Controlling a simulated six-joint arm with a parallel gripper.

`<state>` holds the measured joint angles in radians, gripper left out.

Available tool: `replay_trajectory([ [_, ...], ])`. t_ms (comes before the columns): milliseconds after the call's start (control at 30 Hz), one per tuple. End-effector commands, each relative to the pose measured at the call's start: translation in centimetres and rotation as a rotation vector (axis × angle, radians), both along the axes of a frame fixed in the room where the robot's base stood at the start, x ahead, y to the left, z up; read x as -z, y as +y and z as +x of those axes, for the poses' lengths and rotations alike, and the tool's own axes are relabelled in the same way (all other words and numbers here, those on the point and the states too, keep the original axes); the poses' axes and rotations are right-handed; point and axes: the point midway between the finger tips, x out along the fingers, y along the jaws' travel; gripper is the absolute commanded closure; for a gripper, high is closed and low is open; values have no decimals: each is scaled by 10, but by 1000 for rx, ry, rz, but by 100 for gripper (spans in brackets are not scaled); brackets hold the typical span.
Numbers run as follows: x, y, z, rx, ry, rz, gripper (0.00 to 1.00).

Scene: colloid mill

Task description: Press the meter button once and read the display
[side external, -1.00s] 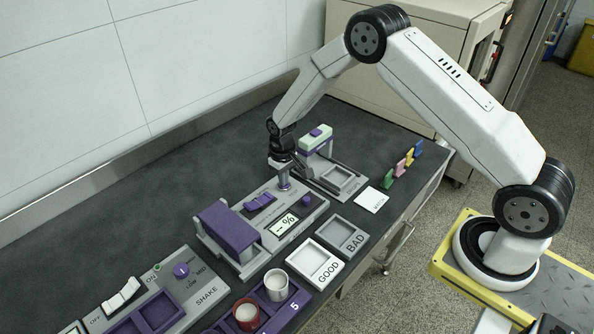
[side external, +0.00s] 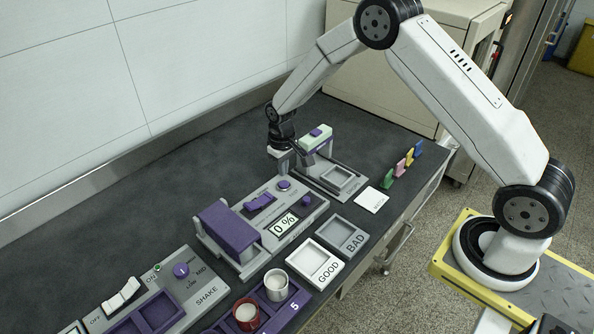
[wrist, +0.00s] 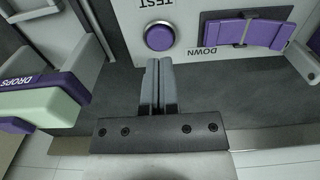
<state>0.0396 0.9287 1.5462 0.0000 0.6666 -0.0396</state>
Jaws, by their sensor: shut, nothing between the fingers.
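The meter (side external: 262,222) is a grey unit with a purple cover (side external: 228,226), standing on the dark bench. Its display (side external: 284,224) reads "0 %". The round purple button (side external: 284,185) sits at the meter's far end; in the wrist view the button (wrist: 159,37) has the word TEST beside it. My gripper (wrist: 158,62) is shut and empty. Its fingertips are just short of the button in the wrist view.
A drops stand with a pale green and purple top (side external: 316,138) is close beside my gripper. White GOOD (side external: 316,262) and grey BAD (side external: 342,234) trays lie in front of the meter. Two cups, one white (side external: 276,285) and one red (side external: 246,314), stand in a purple rack.

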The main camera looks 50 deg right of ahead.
Motion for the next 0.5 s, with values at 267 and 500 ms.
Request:
replay_trajectory([
  [267, -14, 0, 0, 0, -1, 0, 100],
  [500, -26, 0, 0, 0, 0, 0, 100],
])
